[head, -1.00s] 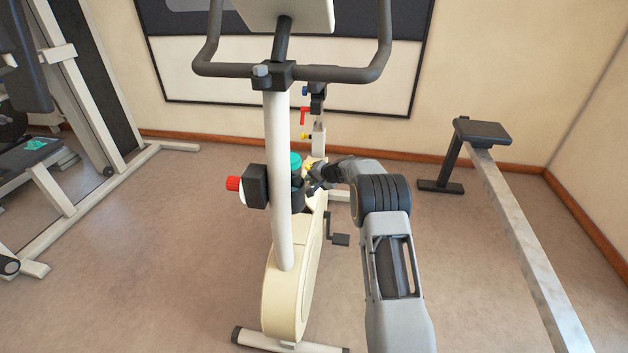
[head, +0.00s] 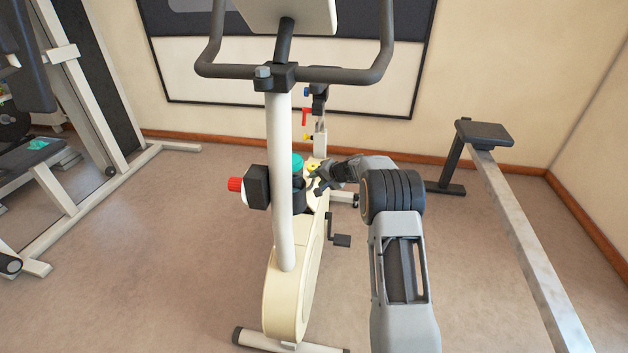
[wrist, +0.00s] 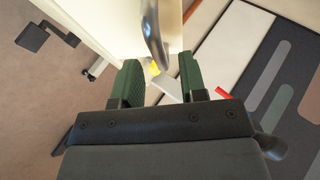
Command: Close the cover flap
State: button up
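The exercise bike's cream body (head: 288,290) stands in the middle of the head view. A cream part of it (head: 313,198) shows beside my gripper; I cannot tell for certain whether this is the cover flap or how far it stands open. My gripper (head: 317,180) is just right of the bike's upper body, partly hidden by its own wrist. In the wrist view my gripper (wrist: 160,78) has its two green fingers apart. A shiny grey curved bar (wrist: 153,35) shows ahead between them, beside a cream panel (wrist: 105,25). Nothing is visibly clamped.
A teal round part (head: 297,160) and a yellow part (head: 313,167) are close by. A pedal (head: 341,240) sits below.

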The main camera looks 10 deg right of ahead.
jog(key=v, duration=1)
jog(key=shift+s+p, duration=0.15)
jog(key=shift+p, duration=0.15)
jog(key=shift+d+r, duration=0.1)
jog(key=shift+r, duration=0.05)
